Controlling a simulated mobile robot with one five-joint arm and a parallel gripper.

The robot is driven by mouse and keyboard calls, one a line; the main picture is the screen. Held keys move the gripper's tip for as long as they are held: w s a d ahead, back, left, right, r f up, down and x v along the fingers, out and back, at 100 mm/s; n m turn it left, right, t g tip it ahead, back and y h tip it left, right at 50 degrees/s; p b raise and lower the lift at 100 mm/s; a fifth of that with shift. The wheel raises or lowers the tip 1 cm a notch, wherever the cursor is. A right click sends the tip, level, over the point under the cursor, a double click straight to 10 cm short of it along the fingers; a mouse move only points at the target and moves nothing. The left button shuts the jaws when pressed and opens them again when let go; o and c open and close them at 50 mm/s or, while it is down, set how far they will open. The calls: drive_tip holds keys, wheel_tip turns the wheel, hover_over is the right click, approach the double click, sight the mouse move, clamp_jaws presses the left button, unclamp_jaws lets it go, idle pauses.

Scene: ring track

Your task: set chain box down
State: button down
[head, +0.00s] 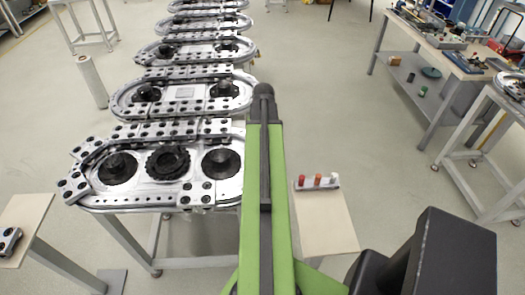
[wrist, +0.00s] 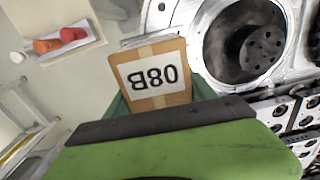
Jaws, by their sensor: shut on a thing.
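The chain box (wrist: 150,52) is a small cardboard box with tape and a white label that reads 08B upside down in the wrist view. My gripper (wrist: 158,108) is shut on it, and its green and dark grey body covers the lower part of that view and the near part of the box. The box is held beside a round black holed part on a metal plate; whether it touches anything below cannot be told. In the head view my green arm reaches forward and the box is hidden behind it.
The nearest ring track (head: 140,190) stands left of my arm, with more tracks behind it. A pale stand (head: 325,225) right of my arm bears a small tray of red and orange pieces. A workbench (head: 440,60) stands at the right; the floor between is clear.

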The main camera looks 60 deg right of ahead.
drive_tip(key=shift+r, duration=0.15)
drive_tip(key=shift+c, duration=1.6)
unclamp_jaws()
wheel_tip(320, 180, up, 12)
drive_tip(key=p, duration=1.2)
drive_tip(key=shift+r, duration=0.1)
